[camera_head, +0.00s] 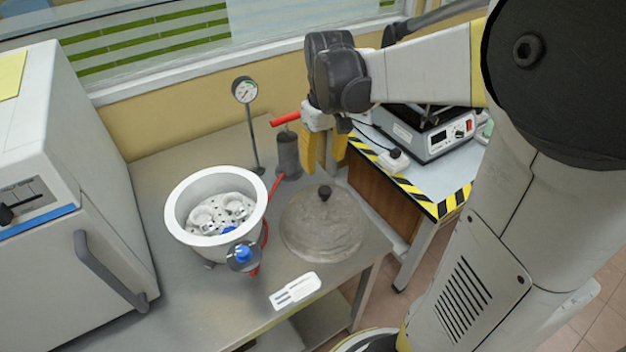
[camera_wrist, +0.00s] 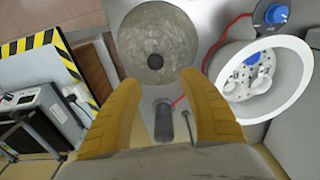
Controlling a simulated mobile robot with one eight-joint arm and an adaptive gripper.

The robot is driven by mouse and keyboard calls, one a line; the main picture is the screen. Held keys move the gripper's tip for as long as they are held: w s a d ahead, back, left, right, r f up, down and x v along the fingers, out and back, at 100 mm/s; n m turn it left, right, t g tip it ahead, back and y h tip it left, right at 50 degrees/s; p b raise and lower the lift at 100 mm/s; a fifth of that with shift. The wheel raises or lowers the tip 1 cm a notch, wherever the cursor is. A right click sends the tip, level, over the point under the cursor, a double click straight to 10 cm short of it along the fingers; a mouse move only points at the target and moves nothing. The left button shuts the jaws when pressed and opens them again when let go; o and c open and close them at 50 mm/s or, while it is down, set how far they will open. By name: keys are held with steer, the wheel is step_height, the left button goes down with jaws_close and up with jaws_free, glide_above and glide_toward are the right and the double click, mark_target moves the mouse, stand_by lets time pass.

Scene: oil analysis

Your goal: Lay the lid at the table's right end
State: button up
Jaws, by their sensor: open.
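The lid (camera_head: 318,232) is a round, dull grey metal dome with a dark knob (camera_head: 325,192) on top. It lies on the right end of the steel table (camera_head: 232,310), near the right edge and beside the white desiccator pot. In the wrist view the lid (camera_wrist: 158,25) and its knob (camera_wrist: 155,61) are in full or nearly full sight, ahead of the fingers. My gripper (camera_head: 325,165) has yellow fingers and is above and behind the lid, apart from the knob. In the wrist view my gripper (camera_wrist: 165,80) is open with nothing between its fingertips.
The open white pot (camera_head: 185,225) holds a perforated plate with small cups. A gauge (camera_head: 245,92) on a stand and a red-handled grey cylinder (camera_head: 288,155) stand behind. A white oven-like box (camera_head: 60,190) fills the left. A striped-edge table (camera_head: 425,185) with a device stands right.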

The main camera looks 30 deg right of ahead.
steer(key=s+a+r+t, duration=0.3)
steer(key=s+a+t, duration=0.3)
steer(key=s+a, duration=0.4)
steer(key=shift+s+a+r+t, duration=0.15)
steer(key=shift+s+a+t, duration=0.15)
steer(key=shift+a, duration=0.95)
